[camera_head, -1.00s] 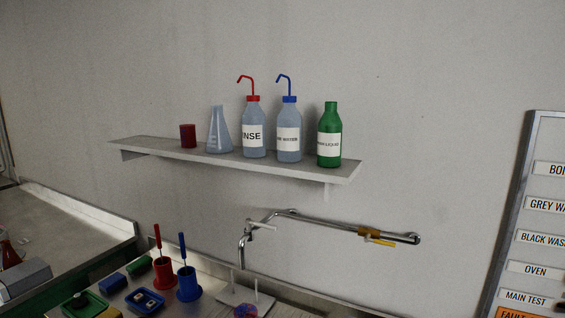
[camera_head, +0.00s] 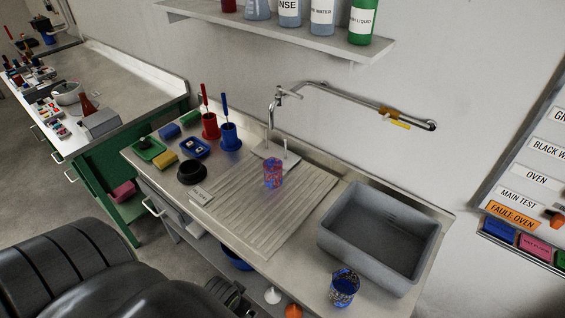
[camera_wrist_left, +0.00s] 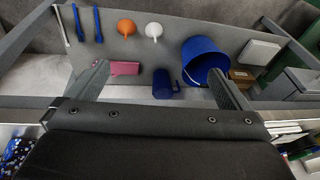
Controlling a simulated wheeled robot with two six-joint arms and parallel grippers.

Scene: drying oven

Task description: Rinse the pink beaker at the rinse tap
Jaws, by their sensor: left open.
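A pink beaker with blue tints (camera_head: 273,173) stands upright on the ribbed drainboard (camera_head: 250,222), near its back edge. The grey sink basin (camera_head: 365,235) is to the right. My left gripper is open and empty in the left wrist view (camera_wrist_left: 158,67), its fingers spread above the shelf under the counter. In the head view my left arm is at the bottom left, in front of the counter and well away from the beaker. My right gripper is not in view.
A dark blue speckled cup (camera_head: 344,286) stands on the counter's front right. Red and blue brush holders (camera_head: 229,137), a black bowl (camera_head: 191,172) and sponges sit at the left. The lower shelf holds a blue bucket (camera_wrist_left: 200,62), a blue jug (camera_wrist_left: 163,85) and funnels.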

